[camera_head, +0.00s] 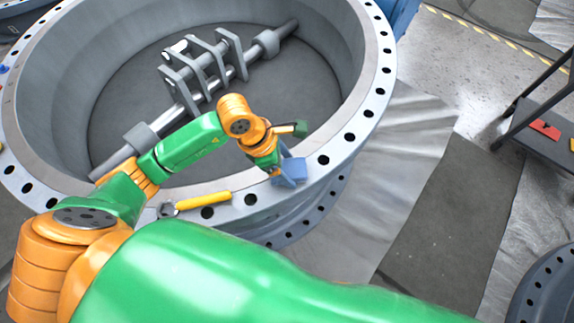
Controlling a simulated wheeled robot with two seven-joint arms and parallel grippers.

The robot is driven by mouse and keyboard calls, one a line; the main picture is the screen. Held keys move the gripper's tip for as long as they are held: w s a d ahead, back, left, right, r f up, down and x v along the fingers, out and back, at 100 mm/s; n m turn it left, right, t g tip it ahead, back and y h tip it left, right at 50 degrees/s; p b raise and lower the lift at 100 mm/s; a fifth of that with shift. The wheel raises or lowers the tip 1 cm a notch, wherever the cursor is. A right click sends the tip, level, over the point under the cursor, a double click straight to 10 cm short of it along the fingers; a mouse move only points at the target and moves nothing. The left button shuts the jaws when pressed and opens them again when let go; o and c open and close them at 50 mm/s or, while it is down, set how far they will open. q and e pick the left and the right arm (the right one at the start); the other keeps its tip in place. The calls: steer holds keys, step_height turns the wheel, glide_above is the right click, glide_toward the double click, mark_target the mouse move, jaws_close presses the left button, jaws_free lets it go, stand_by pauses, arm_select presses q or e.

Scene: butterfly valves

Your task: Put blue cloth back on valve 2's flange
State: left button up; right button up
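A large grey butterfly valve (378,90) with a wide drilled flange fills the left and middle of the head view. I cannot read a number on it. The blue cloth (294,170) is at the near right part of the flange, below the tip of my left arm. My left gripper (284,178) points down at the cloth, with its fingertips at or against the cloth's left side. The fingers are small and partly merge with the blue, so I cannot tell whether they grip it. My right gripper is not in view.
A yellow-handled tool (203,200) lies on the near flange, left of the cloth. A dark table (550,150) with a red item (544,129) stands at the right. Part of another flange (548,290) shows at bottom right. Grey sheeting (400,160) covers floor between them.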

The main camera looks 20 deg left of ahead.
arm_select(q)
steer(key=shift+o, duration=0.8)
steer(key=shift+r, duration=0.35)
steer(key=p+v, duration=0.1)
steer(key=v, duration=1)
steer(key=shift+r, duration=0.25)
steer(key=shift+a, duration=0.15)
